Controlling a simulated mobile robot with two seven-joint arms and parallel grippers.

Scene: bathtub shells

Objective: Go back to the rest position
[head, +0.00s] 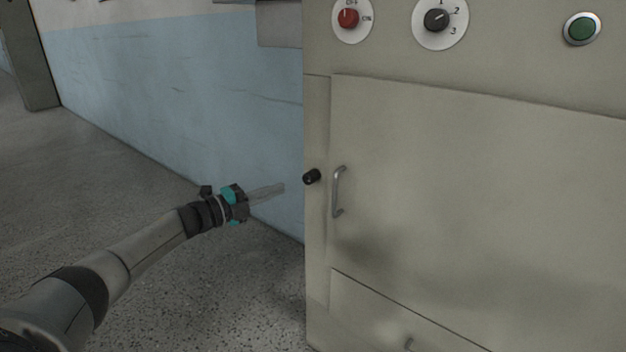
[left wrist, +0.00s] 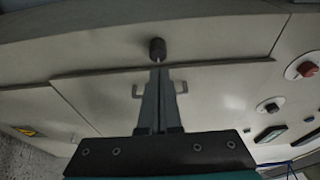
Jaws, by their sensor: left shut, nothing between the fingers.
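My left gripper (head: 281,188) is shut and empty in the head view, its fingers aimed at the left edge of a beige machine cabinet (head: 480,200). In the left wrist view its fingers (left wrist: 158,72) lie together, with a black knob (left wrist: 157,48) just beyond their tips. The same black knob (head: 312,177) shows in the head view, right of the fingertips, with a visible gap between. My right gripper is in neither view.
The cabinet door has a metal handle (head: 338,191) and appears closed. Above are a red switch (head: 348,18), a black dial (head: 437,20) and a green button (head: 582,29). A blue-painted wall (head: 170,90) stands behind; speckled floor (head: 60,190) is clear at left.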

